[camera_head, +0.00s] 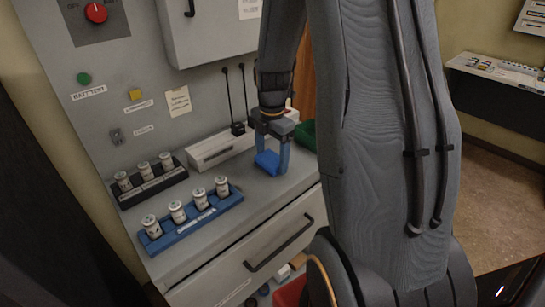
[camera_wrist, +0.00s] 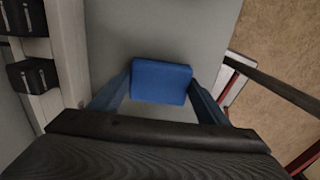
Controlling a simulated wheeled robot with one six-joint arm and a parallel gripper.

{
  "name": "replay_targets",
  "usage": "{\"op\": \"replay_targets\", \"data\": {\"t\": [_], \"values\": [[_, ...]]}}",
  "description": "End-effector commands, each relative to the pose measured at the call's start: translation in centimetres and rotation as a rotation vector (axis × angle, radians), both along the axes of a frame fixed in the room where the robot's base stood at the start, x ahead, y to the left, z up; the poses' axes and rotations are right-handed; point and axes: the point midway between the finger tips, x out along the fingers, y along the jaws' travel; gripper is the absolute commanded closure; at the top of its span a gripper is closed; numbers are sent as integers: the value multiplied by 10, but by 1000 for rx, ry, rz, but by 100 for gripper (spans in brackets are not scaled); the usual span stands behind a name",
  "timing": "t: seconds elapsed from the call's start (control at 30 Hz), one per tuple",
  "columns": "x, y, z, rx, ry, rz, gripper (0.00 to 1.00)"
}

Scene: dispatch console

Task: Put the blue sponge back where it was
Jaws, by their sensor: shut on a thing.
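The blue sponge (camera_head: 268,162) is a small blue block between the fingers of my gripper (camera_head: 272,158), at the right part of the grey console top (camera_head: 235,173). In the wrist view the sponge (camera_wrist: 160,82) sits between the two blue fingertips of my gripper (camera_wrist: 158,90), which are shut on it. The sponge is low over the console top; I cannot tell whether it touches the surface.
A blue rack (camera_head: 190,228) and a black rack (camera_head: 150,185) hold several white-capped jars at the left. A pale slotted box (camera_head: 213,151) stands behind. A green bin (camera_head: 306,134) is at the right. Below is a drawer with a dark handle (camera_head: 280,245). Console top between is clear.

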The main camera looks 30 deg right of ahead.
Motion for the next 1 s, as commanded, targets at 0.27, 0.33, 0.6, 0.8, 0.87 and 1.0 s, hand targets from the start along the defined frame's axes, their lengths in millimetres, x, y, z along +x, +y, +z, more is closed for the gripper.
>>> {"op": "replay_targets", "data": {"t": [0.27, 0.33, 0.6, 0.8, 0.87, 1.0], "values": [[0, 0, -8, 0, -1, 0, 66], [0, 0, -8, 0, -1, 0, 66], [0, 0, -11, 0, 0, 0, 12], [0, 0, -11, 0, 0, 0, 12], [0, 0, -10, 0, 0, 0, 12], [0, 0, -4, -1, -1, 0, 12]]}}
